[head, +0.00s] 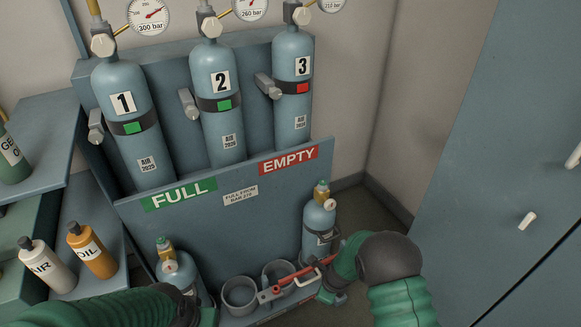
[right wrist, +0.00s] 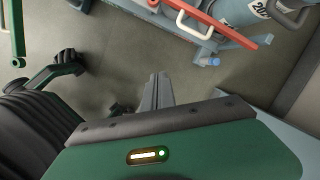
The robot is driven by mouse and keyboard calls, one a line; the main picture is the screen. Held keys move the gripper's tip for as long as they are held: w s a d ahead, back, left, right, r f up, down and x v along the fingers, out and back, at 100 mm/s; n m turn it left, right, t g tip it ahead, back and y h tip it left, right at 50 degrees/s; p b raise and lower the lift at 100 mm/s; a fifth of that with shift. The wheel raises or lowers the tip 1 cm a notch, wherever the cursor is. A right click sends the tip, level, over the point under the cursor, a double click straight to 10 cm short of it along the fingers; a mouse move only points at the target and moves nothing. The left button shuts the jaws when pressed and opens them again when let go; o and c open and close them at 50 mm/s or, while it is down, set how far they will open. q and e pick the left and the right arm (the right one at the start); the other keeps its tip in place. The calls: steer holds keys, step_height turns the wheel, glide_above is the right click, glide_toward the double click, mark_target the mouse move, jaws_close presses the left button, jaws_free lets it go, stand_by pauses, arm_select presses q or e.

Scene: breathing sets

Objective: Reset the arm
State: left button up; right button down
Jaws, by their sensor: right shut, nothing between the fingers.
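My right arm comes in from the right in the head view, with its green hand (head: 345,264) just right of the red bar and the small right cylinder. In the right wrist view the fingers of my right gripper (right wrist: 158,88) are together and empty over bare floor. My left arm (head: 110,308) lies along the bottom left edge of the head view, close to the small left cylinder. Its gripper fingers cannot be made out there.
Three large cylinders (head: 224,135) stand in a rack behind the front panel (head: 240,225). A small left cylinder (head: 175,268), a small right cylinder (head: 318,228), empty ring holders (head: 239,296) and a red bar (head: 295,281) sit low in front. Bottles (head: 93,252) stand left; a cabinet (head: 500,170) stands right.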

steer(key=s+d+r+n, duration=0.2)
steer(key=s+r+n, duration=0.1)
steer(key=r+n, duration=0.3)
steer(key=s+d+r+n, duration=0.2)
steer(key=s+r+n, duration=0.15)
steer(key=r, duration=0.35)
steer(key=s+d+r+n+h, duration=0.1)
steer(key=s+d+r+n, duration=0.2)
steer(key=s+r+n, duration=0.3)
steer(key=s+d+r+n+h, duration=0.1)
steer(key=s+d+r+n, duration=0.2)
steer(key=s+n, duration=0.45)
step_height(320, 180, up, 19)
steer(key=w+p, duration=0.1)
steer(key=p, duration=1.8)
steer(key=shift+a, duration=0.1)
